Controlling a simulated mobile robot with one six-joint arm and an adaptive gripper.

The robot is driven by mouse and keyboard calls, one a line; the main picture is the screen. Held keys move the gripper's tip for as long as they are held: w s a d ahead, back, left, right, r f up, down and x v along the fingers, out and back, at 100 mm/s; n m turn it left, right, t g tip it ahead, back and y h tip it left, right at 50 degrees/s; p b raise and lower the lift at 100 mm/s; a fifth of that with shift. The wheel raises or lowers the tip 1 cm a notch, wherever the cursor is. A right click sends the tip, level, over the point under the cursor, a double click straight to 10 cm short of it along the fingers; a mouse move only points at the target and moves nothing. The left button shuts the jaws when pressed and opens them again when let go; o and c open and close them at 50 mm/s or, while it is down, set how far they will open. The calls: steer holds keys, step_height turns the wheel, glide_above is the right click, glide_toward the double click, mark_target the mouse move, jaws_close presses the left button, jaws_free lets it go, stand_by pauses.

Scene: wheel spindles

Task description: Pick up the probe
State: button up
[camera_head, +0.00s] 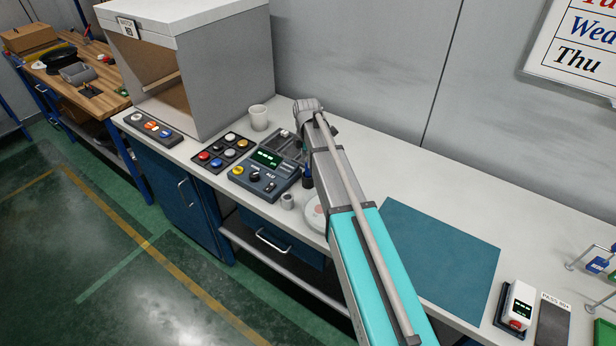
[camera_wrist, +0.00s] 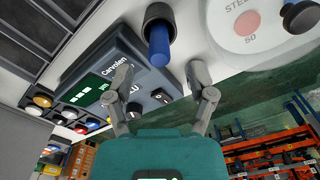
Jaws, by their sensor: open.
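The probe (camera_wrist: 159,45) looks like a blue rod with a black collar, standing by the grey console (camera_wrist: 110,65) marked ALU. It shows in the upper middle of the wrist view. In the head view a dark upright piece (camera_head: 307,180) beside the console may be the same probe, partly hidden by my arm. My gripper (camera_wrist: 160,78) is open and empty. Its two fingers are spread on either side of the line to the probe, with the blue end just beyond the fingertips in the picture. I see no contact.
A pale disc (camera_wrist: 245,22) marked STEEL lies beside the probe, with another dark, blue-tipped piece (camera_wrist: 299,14) at the corner. A button panel (camera_head: 221,151), a white cup (camera_head: 258,118) and a small grey cylinder (camera_head: 287,201) are close to the console. A teal mat (camera_head: 445,258) lies bare.

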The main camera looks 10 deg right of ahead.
mark_target(308, 169)
stand_by(0.3)
steer(key=shift+d+f+b, duration=0.1)
steer(key=shift+f+b, duration=2.5)
steer(key=shift+b, duration=0.05)
steer(key=shift+c, duration=0.3)
jaws_close()
